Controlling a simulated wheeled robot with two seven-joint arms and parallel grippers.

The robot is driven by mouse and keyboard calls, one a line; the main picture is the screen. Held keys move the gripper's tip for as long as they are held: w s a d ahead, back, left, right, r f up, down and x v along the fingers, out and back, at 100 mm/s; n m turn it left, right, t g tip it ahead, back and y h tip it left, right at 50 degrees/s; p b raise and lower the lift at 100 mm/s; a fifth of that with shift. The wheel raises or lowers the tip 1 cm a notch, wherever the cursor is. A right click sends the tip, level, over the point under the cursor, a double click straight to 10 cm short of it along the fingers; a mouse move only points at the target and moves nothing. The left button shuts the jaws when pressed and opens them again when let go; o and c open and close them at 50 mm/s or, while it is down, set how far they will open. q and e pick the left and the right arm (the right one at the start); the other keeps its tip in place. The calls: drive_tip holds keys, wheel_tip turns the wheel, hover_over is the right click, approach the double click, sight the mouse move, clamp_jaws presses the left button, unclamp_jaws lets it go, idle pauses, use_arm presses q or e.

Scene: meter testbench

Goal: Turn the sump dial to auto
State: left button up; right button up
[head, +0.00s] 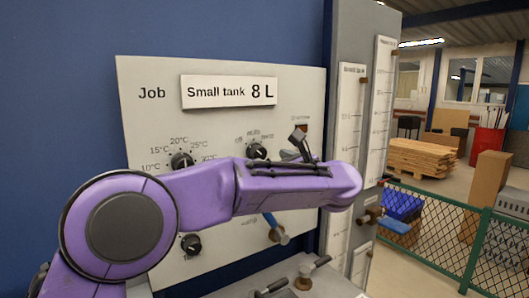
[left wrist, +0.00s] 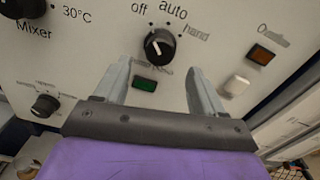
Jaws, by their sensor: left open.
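The sump dial is a round black knob (left wrist: 159,45) with off, auto and hand printed around its top. It also shows in the head view (head: 257,151) on the pale panel, above my purple left arm. A white mark shows on the knob, but I cannot tell for sure which word it points to. My left gripper (left wrist: 160,68) is open, its two grey fingers apart just below the dial, one to each side, with nothing between them. In the head view my left gripper (head: 298,144) is partly hidden by the arm, right of the dial. My right gripper is not in view.
A green indicator (left wrist: 145,84) sits below the dial, and an amber lamp (left wrist: 262,55) and white button (left wrist: 236,85) are to its right. The mixer temperature dial (head: 181,160) is at left. A blue-handled lever (head: 275,228) is below my arm. A green mesh fence (head: 430,225) stands at right.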

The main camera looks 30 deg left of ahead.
sight(261, 155)
use_arm(q)
drive_tip(key=p+x, duration=0.2)
drive_tip(key=x, duration=0.3)
drive_tip(key=shift+a+r, duration=0.1)
drive_tip(key=shift+w+a, duration=0.2)
drive_tip(key=shift+a, duration=0.05)
drive_tip(key=c, duration=1.1)
drive_tip(key=shift+o, duration=0.2)
